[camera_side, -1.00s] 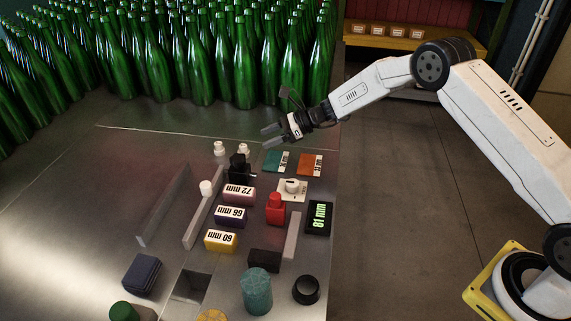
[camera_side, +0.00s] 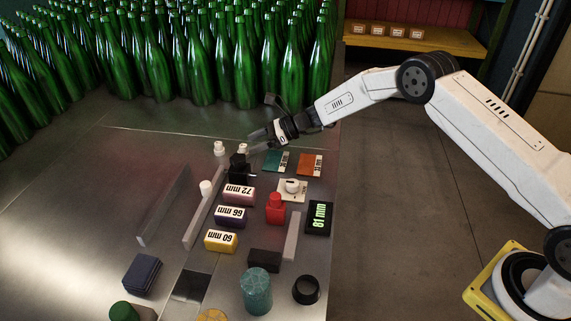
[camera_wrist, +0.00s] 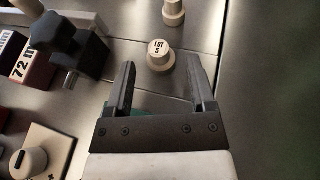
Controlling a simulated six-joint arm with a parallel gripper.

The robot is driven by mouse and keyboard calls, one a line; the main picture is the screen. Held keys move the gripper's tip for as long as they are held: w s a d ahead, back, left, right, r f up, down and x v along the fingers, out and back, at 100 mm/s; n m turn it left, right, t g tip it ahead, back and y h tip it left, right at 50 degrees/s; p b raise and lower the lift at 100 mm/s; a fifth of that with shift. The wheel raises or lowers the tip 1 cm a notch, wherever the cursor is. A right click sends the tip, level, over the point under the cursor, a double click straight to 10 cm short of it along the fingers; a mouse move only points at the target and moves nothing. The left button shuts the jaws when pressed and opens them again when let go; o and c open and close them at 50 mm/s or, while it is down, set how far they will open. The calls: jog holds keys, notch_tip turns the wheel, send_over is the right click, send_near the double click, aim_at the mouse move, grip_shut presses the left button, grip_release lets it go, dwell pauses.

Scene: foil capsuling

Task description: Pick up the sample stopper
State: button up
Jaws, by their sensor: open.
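A white sample stopper marked "LOT 5" (camera_wrist: 160,57) stands upright on the metal table just beyond my fingertips in the wrist view. In the side view that area shows a white stopper (camera_side: 243,148) behind the black clamp, close to my gripper. A second white stopper (camera_wrist: 174,10) is farther off at the top of the wrist view; a stopper (camera_side: 219,148) also stands to the left in the side view. My gripper (camera_wrist: 163,78) is open and empty, its fingers spread to either side of the near stopper's line. In the side view my gripper (camera_side: 257,142) is low over the table.
A black clamp with a knob (camera_wrist: 68,45) and the 72 mm block (camera_side: 238,195) are close on the left in the wrist view. A white dial (camera_side: 292,186) and teal (camera_side: 277,161) and orange (camera_side: 310,165) cards lie nearby. Green bottles (camera_side: 245,70) crowd the back. Table right of the stopper is bare.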

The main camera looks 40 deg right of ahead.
aim_at(244, 146)
jog(key=shift+x, duration=1.95)
jog(key=shift+s+f, duration=0.1)
grip_shut()
